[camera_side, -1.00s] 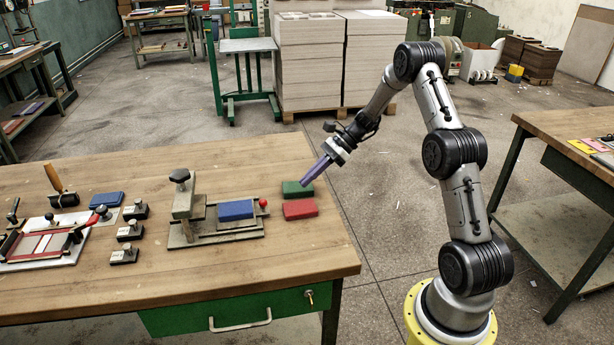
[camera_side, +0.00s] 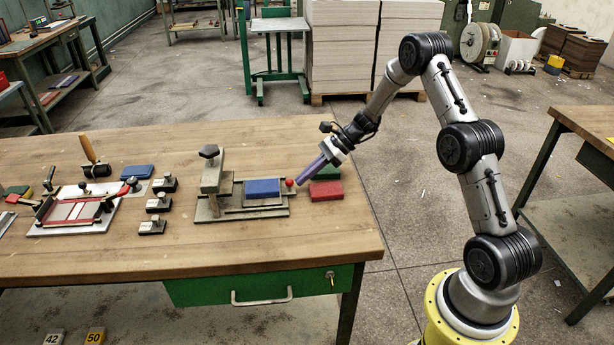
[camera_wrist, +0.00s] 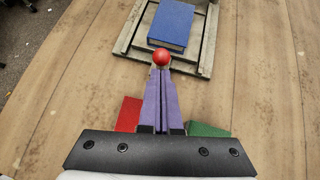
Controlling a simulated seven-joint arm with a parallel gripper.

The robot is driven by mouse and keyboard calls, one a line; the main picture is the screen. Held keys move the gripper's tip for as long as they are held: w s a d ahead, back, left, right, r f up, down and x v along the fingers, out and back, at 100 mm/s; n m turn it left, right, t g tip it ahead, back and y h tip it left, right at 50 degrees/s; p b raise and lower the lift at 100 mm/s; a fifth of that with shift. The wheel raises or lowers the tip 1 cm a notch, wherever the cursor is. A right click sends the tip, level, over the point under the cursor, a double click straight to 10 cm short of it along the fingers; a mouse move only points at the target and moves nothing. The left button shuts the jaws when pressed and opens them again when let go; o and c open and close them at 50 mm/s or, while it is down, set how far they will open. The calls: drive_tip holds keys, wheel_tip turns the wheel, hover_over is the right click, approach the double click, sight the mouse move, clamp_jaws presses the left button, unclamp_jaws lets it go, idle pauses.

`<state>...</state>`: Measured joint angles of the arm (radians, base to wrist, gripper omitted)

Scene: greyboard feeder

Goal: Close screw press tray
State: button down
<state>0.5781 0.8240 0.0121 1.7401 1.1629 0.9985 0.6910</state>
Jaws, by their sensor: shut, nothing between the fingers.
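The screw press (camera_side: 211,172) stands on the wooden bench, with its dark knob on top at the left. Its tray (camera_side: 266,202) is drawn out to the right and carries a blue book (camera_side: 262,188). A red ball knob (camera_side: 290,182) sits at the tray's right end. My gripper (camera_side: 301,183) has purple fingers, shut and empty, with their tips right beside the red knob. In the wrist view the fingertips (camera_wrist: 160,72) lie at the near side of the red knob (camera_wrist: 162,57), in line with it and the blue book (camera_wrist: 171,24). Whether they touch it I cannot tell.
A red book (camera_side: 326,190) and a green book (camera_side: 325,173) lie right of the tray, close to my fingers. Several small black-based blocks (camera_side: 158,202) and a red-framed jig (camera_side: 76,211) stand to the left. The front bench strip is clear.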

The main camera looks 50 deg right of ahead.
sight(252, 186)
drive_tip(key=w+a, duration=0.9)
drive_tip(key=shift+s, duration=0.1)
